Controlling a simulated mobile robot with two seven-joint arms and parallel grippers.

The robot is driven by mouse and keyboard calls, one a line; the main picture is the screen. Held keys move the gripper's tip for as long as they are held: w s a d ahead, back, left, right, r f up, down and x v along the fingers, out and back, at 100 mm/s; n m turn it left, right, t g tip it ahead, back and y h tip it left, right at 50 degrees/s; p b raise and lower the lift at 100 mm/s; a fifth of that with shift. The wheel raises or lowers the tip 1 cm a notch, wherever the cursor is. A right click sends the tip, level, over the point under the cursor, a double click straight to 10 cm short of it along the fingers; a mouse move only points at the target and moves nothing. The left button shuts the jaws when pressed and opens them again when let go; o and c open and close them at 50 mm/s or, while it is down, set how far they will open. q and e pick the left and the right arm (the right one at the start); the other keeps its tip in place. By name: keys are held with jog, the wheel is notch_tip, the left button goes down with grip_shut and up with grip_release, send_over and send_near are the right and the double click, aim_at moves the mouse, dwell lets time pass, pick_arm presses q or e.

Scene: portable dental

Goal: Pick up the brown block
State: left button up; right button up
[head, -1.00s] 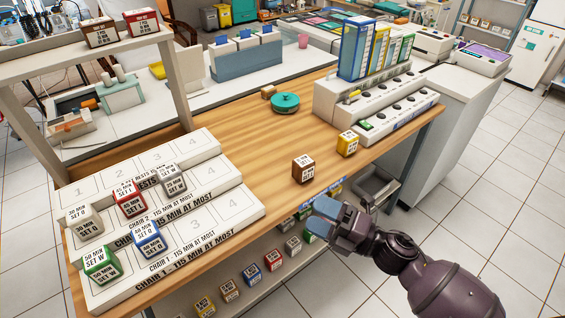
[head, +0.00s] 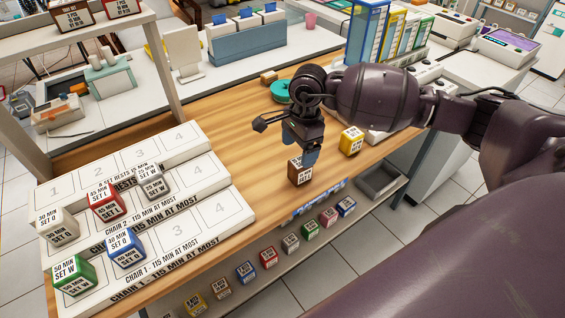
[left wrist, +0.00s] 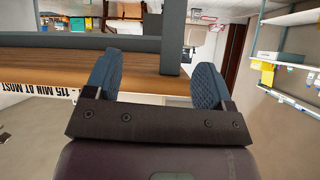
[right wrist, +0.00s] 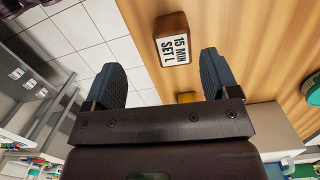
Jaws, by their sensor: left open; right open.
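The brown block (head: 300,171) sits on the wooden counter near its front edge. It has a white label and is partly hidden behind my right gripper (head: 305,155) in the head view. In the right wrist view the brown block (right wrist: 174,38) lies ahead of the open fingers, between their lines and apart from them, its label reading "15 MIN SET L". My right gripper (right wrist: 168,80) is open and empty, pointing down above the block. My left gripper (left wrist: 155,85) shows only in the left wrist view; it is open and empty, with the counter edge beyond it.
A yellow block (head: 351,141) stands on the counter right of the brown one. A stepped white rack (head: 195,226) with several coloured blocks is at left. A teal round item (head: 281,92) lies behind. Several blocks line a lower shelf (head: 275,274).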

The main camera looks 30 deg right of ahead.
aim_at(300, 170)
jog(key=shift+w+d+r+n+h, duration=0.15)
jog(key=shift+w+d+r+h, duration=0.15)
jog(key=shift+w+d, duration=0.1)
jog(key=shift+w+d+r+n+h, duration=0.15)
jog(key=shift+w+d+h, duration=0.15)
jog(key=shift+w+d, duration=0.1)
notch_tip(300, 170, down, 11)
jog(key=shift+s+r, duration=0.15)
jog(key=c, duration=1)
jog(key=shift+c, duration=0.2)
